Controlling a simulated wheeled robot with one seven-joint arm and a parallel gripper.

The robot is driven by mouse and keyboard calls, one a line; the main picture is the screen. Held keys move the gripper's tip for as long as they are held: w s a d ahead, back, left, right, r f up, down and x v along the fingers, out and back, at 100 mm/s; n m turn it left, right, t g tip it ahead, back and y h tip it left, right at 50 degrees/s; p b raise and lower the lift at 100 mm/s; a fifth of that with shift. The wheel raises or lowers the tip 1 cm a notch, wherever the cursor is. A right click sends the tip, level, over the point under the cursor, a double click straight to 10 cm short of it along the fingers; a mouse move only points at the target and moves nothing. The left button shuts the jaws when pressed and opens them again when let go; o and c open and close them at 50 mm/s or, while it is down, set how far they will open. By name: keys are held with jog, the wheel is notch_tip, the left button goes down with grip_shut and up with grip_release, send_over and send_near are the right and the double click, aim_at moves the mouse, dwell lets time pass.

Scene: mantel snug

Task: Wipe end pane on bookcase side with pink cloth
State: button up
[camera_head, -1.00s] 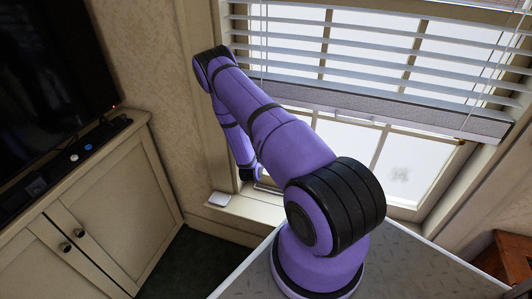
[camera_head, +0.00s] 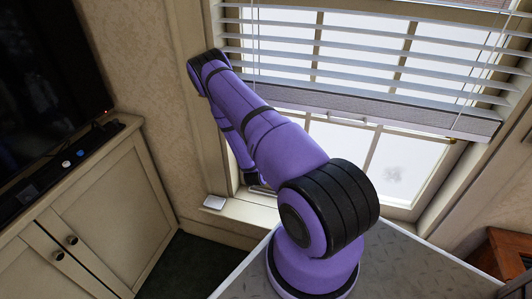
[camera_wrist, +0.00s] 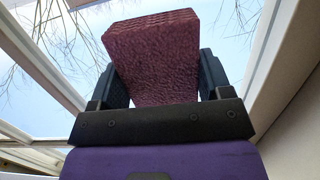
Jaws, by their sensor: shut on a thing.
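My gripper (camera_wrist: 160,75) is shut on the pink cloth (camera_wrist: 152,62), a thick folded, textured block held between the two dark fingers in the wrist view. Window glass and bare branches show behind the cloth; I cannot tell if it touches the glass. In the head view my arm reaches to the window's lower left, and the cloth is hidden there. The window's right end pane (camera_head: 408,160) lies below the blind and has a grey smudge (camera_head: 394,173) on it. The cloth is well left of that smudge.
A slatted blind (camera_head: 375,65) covers the upper window. A small white box (camera_head: 214,202) sits on the sill's left end. A cream cabinet (camera_head: 110,215) with a television (camera_head: 45,70) stands left. Reddish-brown wooden furniture (camera_head: 508,252) shows at the right edge.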

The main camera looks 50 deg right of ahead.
jog(key=s+d, duration=0.2)
jog(key=s, duration=0.4)
jog(key=shift+s+d, duration=0.4)
dwell(0.3)
jog(key=shift+w, duration=0.2)
jog(key=shift+w+a+r, duration=0.1)
jog(key=shift+w+a, duration=0.2)
jog(key=shift+w, duration=0.65)
jog(key=shift+w+a, duration=0.25)
jog(key=shift+w, duration=0.7)
jog(key=shift+c, duration=0.3)
jog(key=w+a, duration=0.3)
jog(key=w, duration=0.3)
jog(key=shift+w, duration=0.2)
jog(key=shift+a, duration=0.2)
jog(key=shift+f+v, duration=0.2)
jog(key=shift+v, duration=1.25)
jog(key=shift+f+v, duration=0.25)
jog(key=shift+v, duration=1.2)
